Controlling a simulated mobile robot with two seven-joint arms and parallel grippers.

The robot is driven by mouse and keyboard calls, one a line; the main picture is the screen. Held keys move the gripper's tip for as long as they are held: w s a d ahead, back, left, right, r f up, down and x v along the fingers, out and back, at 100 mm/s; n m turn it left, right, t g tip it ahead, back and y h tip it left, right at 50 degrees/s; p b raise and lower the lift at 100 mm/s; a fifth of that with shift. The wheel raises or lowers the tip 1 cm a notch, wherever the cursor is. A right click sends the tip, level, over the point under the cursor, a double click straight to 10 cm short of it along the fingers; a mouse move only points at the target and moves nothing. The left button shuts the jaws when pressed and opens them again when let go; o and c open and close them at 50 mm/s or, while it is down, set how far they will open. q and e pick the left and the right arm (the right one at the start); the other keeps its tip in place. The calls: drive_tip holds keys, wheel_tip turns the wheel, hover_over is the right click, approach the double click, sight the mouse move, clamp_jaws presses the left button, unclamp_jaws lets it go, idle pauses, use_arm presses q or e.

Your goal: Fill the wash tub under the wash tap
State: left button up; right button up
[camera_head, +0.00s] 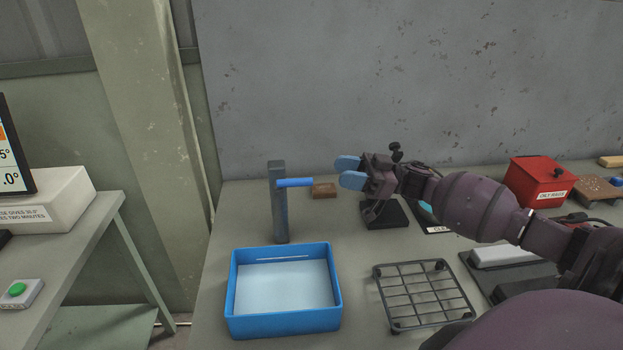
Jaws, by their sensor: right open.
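The blue wash tub (335,293) stands on the bench in front of the wash tap. Its inside looks pale blue, with a white line on the far inner wall; I cannot tell if the pale surface is water or the bare bottom. The tap is a grey post (280,215) with a blue bar (295,183) sticking out to the right near its top. I see no clear stream of water. My right gripper (350,171) is open, its blue fingertips pointing left, a little right of the bar's end and apart from it in the picture. My left gripper is out of view.
A wire rack (424,294) stands right of the tub. A brown block (324,190) lies behind the bar. A red oily-waste box (540,182) is at the right. A separate table (60,262) at the left holds a green button (17,289) and a screen.

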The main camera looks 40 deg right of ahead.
sight(311, 182)
drive_tip(key=shift+s+d+f+n+g+h, duration=0.5)
drive_tip(key=shift+d+f+n+h, duration=0.2)
drive_tip(key=shift+d+f+h, duration=0.75)
drive_tip(key=x, duration=0.5)
drive_tip(key=p+x, duration=0.1)
drive_tip(key=x, duration=0.4)
drive_tip(key=shift+w+a+r, duration=0.2)
drive_tip(key=shift+a, duration=0.05)
clamp_jaws()
